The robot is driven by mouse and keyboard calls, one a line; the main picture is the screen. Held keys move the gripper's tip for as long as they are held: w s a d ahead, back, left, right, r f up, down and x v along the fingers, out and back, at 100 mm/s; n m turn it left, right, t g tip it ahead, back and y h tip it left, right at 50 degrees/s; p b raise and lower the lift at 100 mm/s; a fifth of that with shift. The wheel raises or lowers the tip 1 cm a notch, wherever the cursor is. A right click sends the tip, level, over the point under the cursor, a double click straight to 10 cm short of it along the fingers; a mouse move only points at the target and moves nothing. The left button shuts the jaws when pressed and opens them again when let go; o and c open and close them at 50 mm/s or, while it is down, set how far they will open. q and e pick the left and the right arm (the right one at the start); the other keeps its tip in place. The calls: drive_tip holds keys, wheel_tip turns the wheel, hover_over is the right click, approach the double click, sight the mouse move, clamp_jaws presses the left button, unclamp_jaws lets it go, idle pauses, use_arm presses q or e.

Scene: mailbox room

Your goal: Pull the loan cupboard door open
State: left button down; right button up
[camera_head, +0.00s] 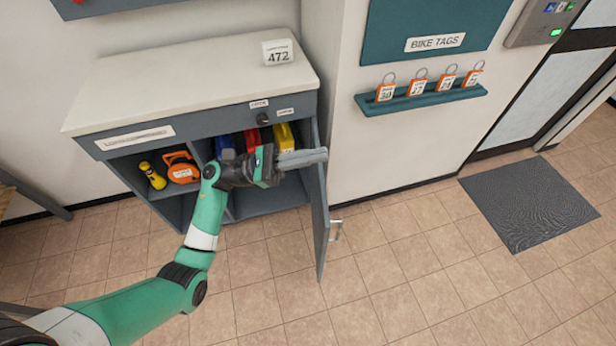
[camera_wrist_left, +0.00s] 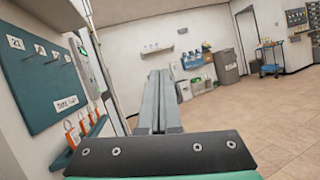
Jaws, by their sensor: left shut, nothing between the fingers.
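The loan cupboard (camera_head: 200,92) stands against the wall with a pale top. Its door (camera_head: 317,215) is hinged on the right and stands wide open, swung out toward me, with a metal handle (camera_head: 337,231) on its outer face. My left gripper (camera_head: 325,155) is shut and empty, at the upper part of the open door, its fingers pointing right. I cannot tell whether they touch the door. The gripper fingers also show in the left wrist view (camera_wrist_left: 158,100), closed together. My right gripper is not in view.
Inside the cupboard are a yellow torch (camera_head: 153,176), an orange item (camera_head: 181,167) and red, blue and yellow items partly behind my gripper. A teal rack (camera_head: 420,97) with several orange tags is on the wall to the right. A grey mat (camera_head: 528,203) lies on the open tiled floor.

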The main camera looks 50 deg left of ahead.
use_arm(q)
drive_tip(key=s+a+f+n+g+y+b, duration=0.15)
drive_tip(key=s+f, duration=0.35)
drive_tip(key=f, duration=0.5)
drive_tip(key=s+a+f+n+y+b, duration=0.15)
drive_tip(key=s+f, duration=0.25)
drive_tip(key=f, duration=0.6)
drive_tip(key=s+a+f+n+y+b, duration=0.15)
drive_tip(key=s+f, duration=0.35)
drive_tip(key=f, duration=0.5)
drive_tip(key=a+b+x, duration=0.1)
drive_tip(key=x, duration=1.3)
drive_tip(key=shift+w+d+b, duration=0.15)
drive_tip(key=shift+w+b, duration=0.2)
drive_tip(key=shift+w, duration=0.15)
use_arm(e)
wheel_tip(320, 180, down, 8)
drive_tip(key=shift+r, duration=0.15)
use_arm(q)
drive_tip(key=shift+y, duration=0.25)
